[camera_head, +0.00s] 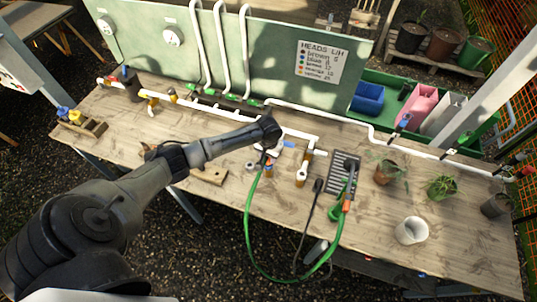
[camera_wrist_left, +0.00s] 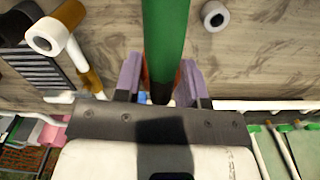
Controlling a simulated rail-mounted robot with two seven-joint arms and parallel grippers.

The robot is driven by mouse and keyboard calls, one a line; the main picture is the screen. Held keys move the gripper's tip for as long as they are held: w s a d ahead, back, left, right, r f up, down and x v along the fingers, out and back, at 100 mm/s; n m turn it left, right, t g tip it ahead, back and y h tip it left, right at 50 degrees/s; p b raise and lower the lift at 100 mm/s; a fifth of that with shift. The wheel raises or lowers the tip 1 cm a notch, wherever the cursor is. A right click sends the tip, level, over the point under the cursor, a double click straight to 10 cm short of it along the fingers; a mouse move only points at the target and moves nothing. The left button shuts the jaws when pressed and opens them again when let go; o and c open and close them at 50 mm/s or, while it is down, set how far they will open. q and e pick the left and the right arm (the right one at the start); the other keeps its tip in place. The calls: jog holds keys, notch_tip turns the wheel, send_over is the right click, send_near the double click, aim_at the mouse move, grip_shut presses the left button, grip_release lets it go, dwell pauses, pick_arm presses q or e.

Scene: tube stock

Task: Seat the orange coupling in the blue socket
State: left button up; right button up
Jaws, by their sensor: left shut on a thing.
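My left gripper (camera_head: 267,150) hangs over the middle of the bench, its fingers hard to make out in the head view. In the left wrist view, its purple-padded fingers (camera_wrist_left: 162,88) are shut on the end of the green hose (camera_wrist_left: 165,35). Orange strips of the coupling (camera_wrist_left: 178,76) show between the pads; the hose hides most of it. A blue piece (camera_head: 289,144) lies by the white pipework right of the gripper, and another blue fitting (camera_head: 405,120) is on the rear pipe. I cannot tell which is the blue socket. My right gripper is out of view.
The green hose (camera_head: 249,225) loops below the bench edge and returns to an orange fitting (camera_head: 347,204) beside a slotted dark tray (camera_head: 344,170). White pipes (camera_head: 299,150) stand right of the gripper. Potted plants (camera_head: 386,172) and a white cup (camera_head: 411,230) occupy the right.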

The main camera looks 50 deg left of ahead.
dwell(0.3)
pick_arm(q)
jog(key=shift+f, duration=0.6)
dwell(0.6)
jog(key=o, duration=1)
notch_tip(320, 180, up, 13)
jog(key=shift+f, duration=0.2)
jog(key=shift+r, duration=0.65)
